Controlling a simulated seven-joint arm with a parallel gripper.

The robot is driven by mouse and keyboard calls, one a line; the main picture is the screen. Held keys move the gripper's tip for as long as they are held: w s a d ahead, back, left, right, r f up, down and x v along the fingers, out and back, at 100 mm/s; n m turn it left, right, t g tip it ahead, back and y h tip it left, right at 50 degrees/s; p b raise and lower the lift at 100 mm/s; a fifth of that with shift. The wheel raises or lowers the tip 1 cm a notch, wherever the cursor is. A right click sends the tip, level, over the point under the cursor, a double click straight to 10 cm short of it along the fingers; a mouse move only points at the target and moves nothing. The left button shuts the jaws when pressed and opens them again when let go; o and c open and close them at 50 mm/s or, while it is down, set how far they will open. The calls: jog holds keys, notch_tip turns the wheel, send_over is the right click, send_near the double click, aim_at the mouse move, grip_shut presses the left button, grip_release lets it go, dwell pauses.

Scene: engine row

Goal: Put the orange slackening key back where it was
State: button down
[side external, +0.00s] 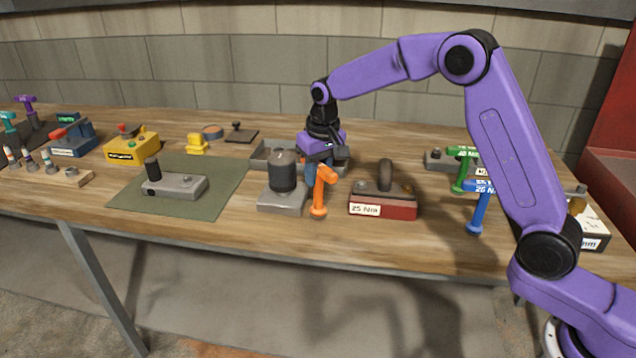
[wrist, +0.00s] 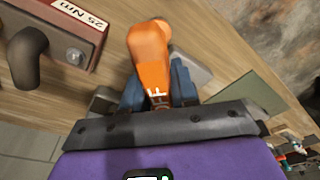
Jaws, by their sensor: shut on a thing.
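The orange slackening key (side external: 319,190) is upright, with its round foot down, between the grey block with a dark cylinder and the red 25 Nm block. I cannot tell whether its foot touches the table. My gripper (side external: 314,172) is shut on the key's handle from above. In the wrist view the orange key (wrist: 150,62) runs between the two blue fingers of my gripper (wrist: 157,92), with "OFF" lettering partly showing on it. The fingertips are partly hidden behind the key.
The red 25 Nm block (side external: 382,204) stands just right of the key. The grey block with a dark cylinder (side external: 283,187) is close on its left. A grey tray (side external: 262,157) lies behind. Green (side external: 460,170) and blue keys (side external: 479,208) stand at right. A green mat (side external: 214,201) lies left.

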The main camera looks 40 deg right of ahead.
aim_at(318, 183)
jog(key=shift+f, duration=1.35)
jog(key=shift+f, duration=0.15)
jog(key=c, duration=0.9)
grip_release()
jog(key=shift+s, duration=0.1)
jog(key=shift+o, duration=0.2)
